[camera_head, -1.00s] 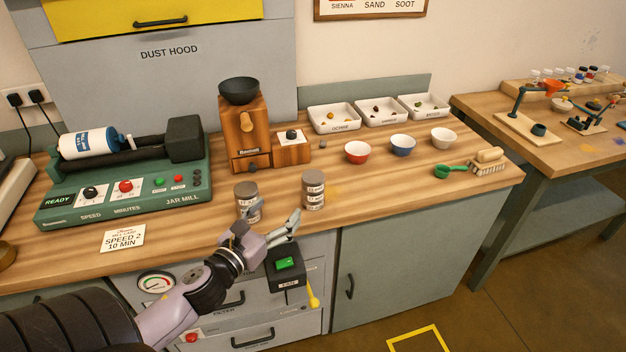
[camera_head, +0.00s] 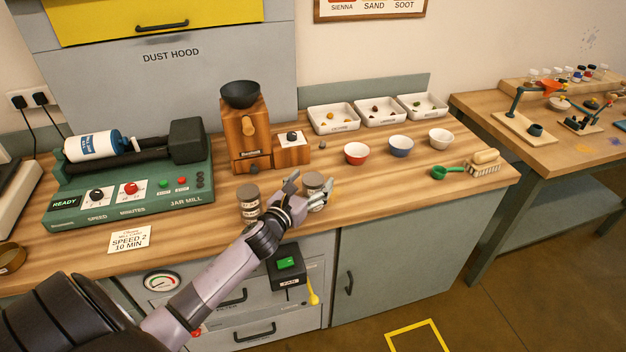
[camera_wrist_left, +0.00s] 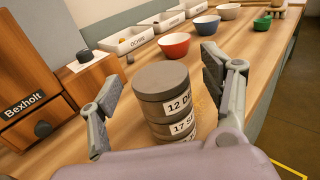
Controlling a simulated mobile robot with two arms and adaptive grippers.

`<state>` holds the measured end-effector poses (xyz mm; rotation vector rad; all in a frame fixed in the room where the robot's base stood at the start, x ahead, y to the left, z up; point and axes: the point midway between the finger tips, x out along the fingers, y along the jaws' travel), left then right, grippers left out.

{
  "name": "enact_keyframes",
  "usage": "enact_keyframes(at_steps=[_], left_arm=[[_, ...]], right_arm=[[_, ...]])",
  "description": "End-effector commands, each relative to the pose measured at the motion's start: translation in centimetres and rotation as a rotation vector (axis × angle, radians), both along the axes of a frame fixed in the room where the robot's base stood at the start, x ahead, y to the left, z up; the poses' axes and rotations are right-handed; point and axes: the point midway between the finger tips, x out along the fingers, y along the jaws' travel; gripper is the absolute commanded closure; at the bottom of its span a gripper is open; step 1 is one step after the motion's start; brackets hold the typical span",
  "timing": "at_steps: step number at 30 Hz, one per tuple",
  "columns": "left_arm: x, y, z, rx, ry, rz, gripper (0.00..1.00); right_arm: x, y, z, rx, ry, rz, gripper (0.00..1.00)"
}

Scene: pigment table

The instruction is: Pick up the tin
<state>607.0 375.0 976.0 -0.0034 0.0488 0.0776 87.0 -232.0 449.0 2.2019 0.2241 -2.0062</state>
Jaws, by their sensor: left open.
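A stack of round grey-lidded tins (camera_head: 314,182) with white number labels stands upright near the front of the wooden counter. My left gripper (camera_head: 305,192) is open with its fingers around the stack, one on each side. In the left wrist view the top tin (camera_wrist_left: 163,91), labelled 12, sits on one labelled 17, between the open fingers of the gripper (camera_wrist_left: 165,95). I see gaps between the fingers and the tins. My right gripper is not in view.
A wooden grinder (camera_head: 247,140) stands behind the tins. Red (camera_head: 356,153), blue (camera_head: 401,146) and white bowls (camera_head: 440,139) stand to the right. The green jar mill (camera_head: 130,185) is on the left. The front right counter is mostly clear.

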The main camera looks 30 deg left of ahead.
Motion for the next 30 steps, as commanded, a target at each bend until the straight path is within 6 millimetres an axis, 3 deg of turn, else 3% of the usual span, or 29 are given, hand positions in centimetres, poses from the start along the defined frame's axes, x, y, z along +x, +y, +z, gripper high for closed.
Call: enact_keyframes(at_steps=[4,12,30], left_arm=[[1.44,0.19,-0.02,0.001,0.000,0.001,0.28],[1.61,0.22,-0.15,0.001,0.001,0.001,0.29],[1.58,0.24,-0.13,0.001,0.001,0.001,0.69]], right_arm=[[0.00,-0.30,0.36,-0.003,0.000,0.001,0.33],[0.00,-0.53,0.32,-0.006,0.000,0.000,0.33],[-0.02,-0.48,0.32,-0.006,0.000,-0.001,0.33]])
